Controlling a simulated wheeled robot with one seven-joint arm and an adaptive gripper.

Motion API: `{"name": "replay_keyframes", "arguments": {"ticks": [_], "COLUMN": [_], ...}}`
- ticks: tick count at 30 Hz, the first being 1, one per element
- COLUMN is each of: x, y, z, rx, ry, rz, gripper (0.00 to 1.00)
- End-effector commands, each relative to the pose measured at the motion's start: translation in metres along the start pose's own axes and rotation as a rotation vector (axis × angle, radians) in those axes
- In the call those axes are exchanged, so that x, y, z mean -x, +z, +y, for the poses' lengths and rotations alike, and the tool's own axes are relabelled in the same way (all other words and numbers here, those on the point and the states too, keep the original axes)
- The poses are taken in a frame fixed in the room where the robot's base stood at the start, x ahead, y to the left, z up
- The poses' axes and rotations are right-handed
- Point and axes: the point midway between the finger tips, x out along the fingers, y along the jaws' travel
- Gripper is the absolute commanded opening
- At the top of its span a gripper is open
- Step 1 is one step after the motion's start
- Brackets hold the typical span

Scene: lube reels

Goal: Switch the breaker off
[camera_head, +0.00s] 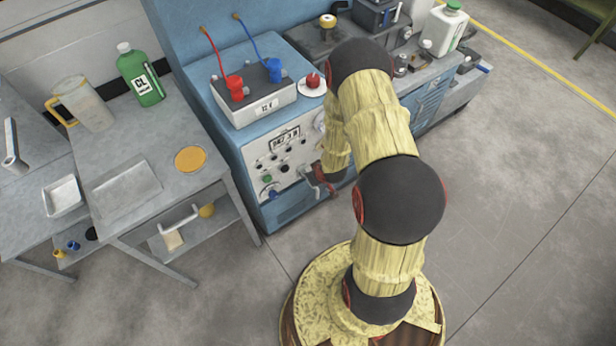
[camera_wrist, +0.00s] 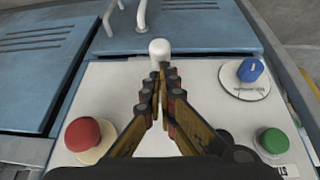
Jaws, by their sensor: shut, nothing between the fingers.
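In the wrist view a pale control panel (camera_wrist: 115,95) carries a white rounded knob or lever end (camera_wrist: 159,48), which may be the breaker; no label on it is readable. My gripper (camera_wrist: 161,72) is shut and empty, its tips just below the white knob in the picture. Whether they touch it is unclear. A red mushroom button (camera_wrist: 82,134) is at left, a blue dial (camera_wrist: 250,70) and a green button (camera_wrist: 272,141) at right. In the head view my gripper (camera_head: 318,182) is at the front of the blue cabinet (camera_head: 285,212); my arm hides part of the panel.
A battery (camera_head: 262,97) marked 12 V with red and blue clamps sits on the cabinet, beside a red knob (camera_head: 312,80). A bench at left holds a green jug (camera_head: 140,75), a clear pitcher (camera_head: 85,103) and a metal tray (camera_head: 127,190). Floor at right is open.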

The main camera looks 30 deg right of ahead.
Motion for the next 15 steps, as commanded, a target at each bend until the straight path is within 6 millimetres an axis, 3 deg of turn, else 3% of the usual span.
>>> {"name": "replay_keyframes", "arguments": {"ticks": [6, 15], "x": [-0.007, -0.013], "y": [0.013, 0.025], "z": [0.000, -0.001], "rx": [-0.009, -0.009], "ry": [0.000, 0.000], "rz": [0.141, 0.135], "gripper": [0.00, 0.00]}}
